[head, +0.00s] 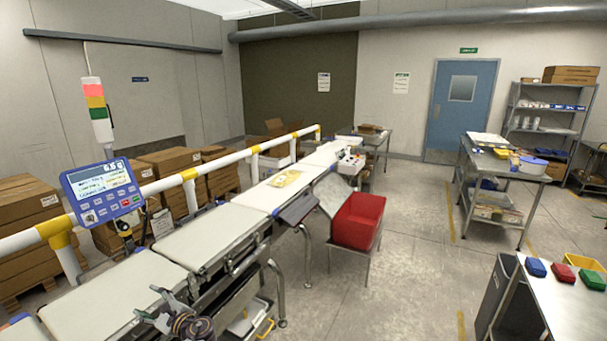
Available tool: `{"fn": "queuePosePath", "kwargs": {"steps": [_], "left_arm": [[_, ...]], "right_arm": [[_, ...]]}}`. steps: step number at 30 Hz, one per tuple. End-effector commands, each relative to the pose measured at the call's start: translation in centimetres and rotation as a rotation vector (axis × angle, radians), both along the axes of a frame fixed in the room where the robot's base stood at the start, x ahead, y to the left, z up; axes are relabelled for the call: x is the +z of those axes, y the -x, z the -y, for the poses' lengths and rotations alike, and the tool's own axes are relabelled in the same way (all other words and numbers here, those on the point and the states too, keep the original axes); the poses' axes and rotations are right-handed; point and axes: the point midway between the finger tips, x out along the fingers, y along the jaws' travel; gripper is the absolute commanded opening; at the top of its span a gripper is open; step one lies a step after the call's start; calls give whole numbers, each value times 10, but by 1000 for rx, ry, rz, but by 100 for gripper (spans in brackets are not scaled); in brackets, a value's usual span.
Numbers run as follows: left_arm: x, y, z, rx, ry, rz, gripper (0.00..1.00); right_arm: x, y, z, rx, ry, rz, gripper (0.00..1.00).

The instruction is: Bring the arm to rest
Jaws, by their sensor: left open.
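My left gripper (150,304) shows at the bottom left of the head view, over the near part of the checkweigher belt (158,275). Its fingers are apart and I see nothing between them. I cannot tell how high it is above the belt. The rest of my left arm is mostly cut off by the lower edge. My right gripper is not in view.
A white and yellow rail (160,185) runs along the belt's far side, with a blue display (102,190). A yellowish packet (285,179) lies farther along the belt. A red bin (357,220) stands right of it. A side table (570,310) holds small coloured items. Open floor lies between.

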Motion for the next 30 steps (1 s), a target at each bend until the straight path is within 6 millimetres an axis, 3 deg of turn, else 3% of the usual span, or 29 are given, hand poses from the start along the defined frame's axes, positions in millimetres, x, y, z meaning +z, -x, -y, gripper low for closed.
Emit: {"fn": "queuePosePath", "kwargs": {"steps": [19, 30], "left_arm": [[0, -5, 2, -24, 51, 97, 58], [-16, -31, 19, -151, 237, 255, 58]], "right_arm": [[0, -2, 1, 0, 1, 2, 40], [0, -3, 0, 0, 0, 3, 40]]}}
